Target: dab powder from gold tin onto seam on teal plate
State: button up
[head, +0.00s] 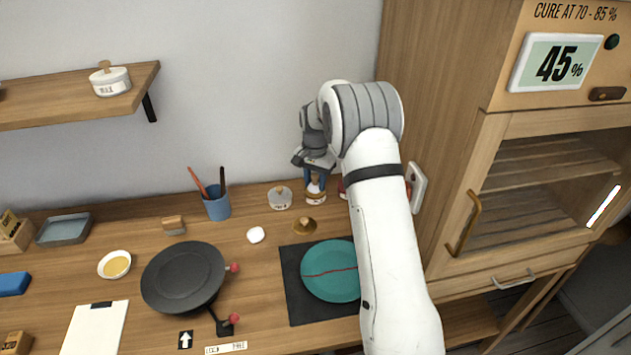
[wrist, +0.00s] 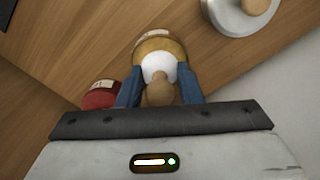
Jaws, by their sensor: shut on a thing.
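The teal plate (head: 325,283) lies on a dark mat (head: 294,284), with a thin red seam line across it. My gripper (head: 315,180) is at the back of the counter, its blue fingers pointing down. In the wrist view my gripper (wrist: 160,90) is shut on the wooden knob of a white-based piece (wrist: 159,66) that looks like a dabber. Its white part sits over the gold tin (wrist: 147,46), which bears a pale label. The tin also shows in the head view (head: 316,198). Whether the white part touches powder is hidden.
A red tin (wrist: 100,97) and a grey-lidded pot (head: 280,199) flank the gold tin closely. A small brass lid-like piece (head: 305,226) lies in front. A white puck (head: 256,235), blue cup (head: 217,207) and black turntable (head: 183,276) stand left. A wooden cabinet (head: 490,180) rises at right.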

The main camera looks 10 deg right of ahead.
aim_at(315, 175)
jog(key=shift+f+b, duration=0.35)
jog(key=shift+f, duration=0.2)
dwell(1.2)
jog(key=shift+r, duration=0.1)
jog(key=shift+r+p, duration=2.05)
jog(key=shift+r, duration=1.45)
jog(key=shift+f, duration=0.1)
